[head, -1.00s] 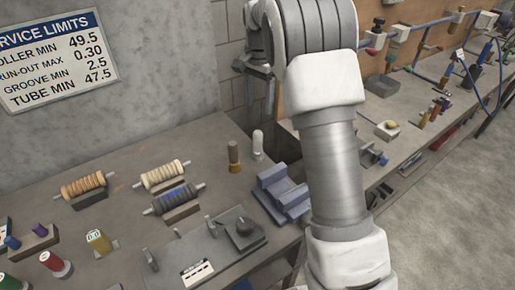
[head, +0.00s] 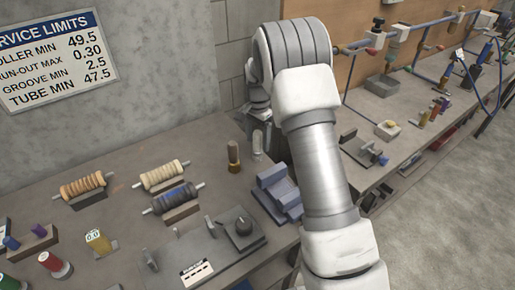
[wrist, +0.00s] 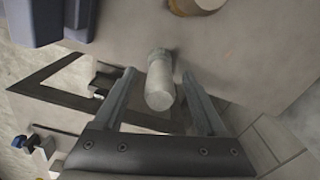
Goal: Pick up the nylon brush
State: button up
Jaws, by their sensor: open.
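The nylon brush, as I take it, is a pale grey-white upright cylinder (head: 257,146) standing on the bench, right of a similar brown one. In the wrist view the pale brush (wrist: 160,85) is between the two fingers of my gripper (wrist: 158,73), with bench visible on both sides of it. The fingers are open and apart. In the head view my gripper is mostly hidden behind my arm, just behind the brush.
The brown brush (head: 233,157) stands close by on the left and shows at the top of the wrist view (wrist: 198,4). A blue block (head: 277,190) lies in front. Rollers on stands (head: 163,175) are to the left. The wall (head: 150,70) rises behind.

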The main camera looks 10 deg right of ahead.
jog(key=shift+f, duration=0.1)
grip_shut()
dwell(0.3)
